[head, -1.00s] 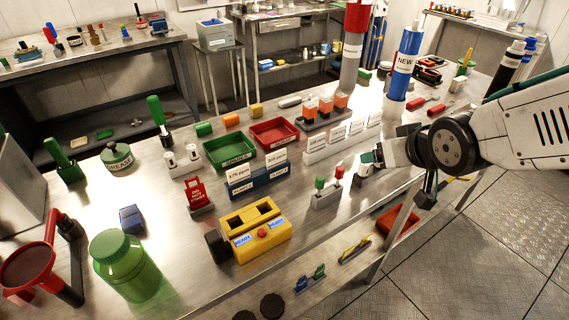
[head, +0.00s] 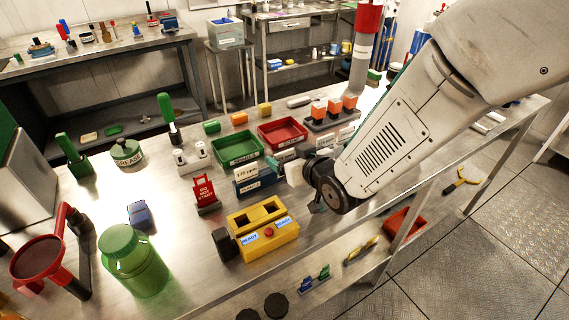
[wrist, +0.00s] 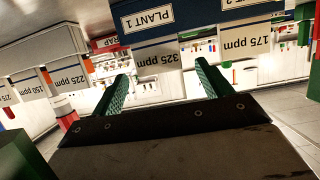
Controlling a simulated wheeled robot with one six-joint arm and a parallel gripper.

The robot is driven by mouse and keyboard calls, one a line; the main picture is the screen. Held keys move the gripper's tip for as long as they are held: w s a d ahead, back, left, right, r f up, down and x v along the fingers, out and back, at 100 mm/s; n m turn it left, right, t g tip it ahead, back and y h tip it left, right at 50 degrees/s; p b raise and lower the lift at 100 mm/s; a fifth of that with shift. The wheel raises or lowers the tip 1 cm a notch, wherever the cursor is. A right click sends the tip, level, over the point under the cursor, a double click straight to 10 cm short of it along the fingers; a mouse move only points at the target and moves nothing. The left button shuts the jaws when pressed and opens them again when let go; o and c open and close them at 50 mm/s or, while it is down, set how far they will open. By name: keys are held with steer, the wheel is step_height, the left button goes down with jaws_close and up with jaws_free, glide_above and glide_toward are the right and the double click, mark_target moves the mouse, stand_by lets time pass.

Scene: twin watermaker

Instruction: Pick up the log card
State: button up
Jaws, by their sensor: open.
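No card in view is readable as a log card. White cards with ppm figures stand in holders on the bench. A 175 ppm card (head: 246,171) stands in a blue holder (head: 249,187). The 325 ppm card beside it is partly hidden by my gripper (head: 293,172) in the head view. In the wrist view, which is upside down, the 325 ppm card (wrist: 157,62) shows between the spread green fingers of my gripper (wrist: 163,78), beyond their tips. The 175 ppm card (wrist: 262,43) is right of them. My gripper is open and holds nothing.
A yellow box (head: 264,231) with a red button stands in front of the blue holder. A green tray (head: 238,150) and a red tray (head: 283,132) lie behind it. A red DO NOT START tag (head: 205,193) stands left. More ppm cards (wrist: 68,78) stand to the wrist view's left.

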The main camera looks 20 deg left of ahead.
steer(key=shift+x, duration=0.8)
steer(key=c, duration=1.1)
steer(key=shift+o, duration=0.2)
steer(key=shift+r, duration=0.1)
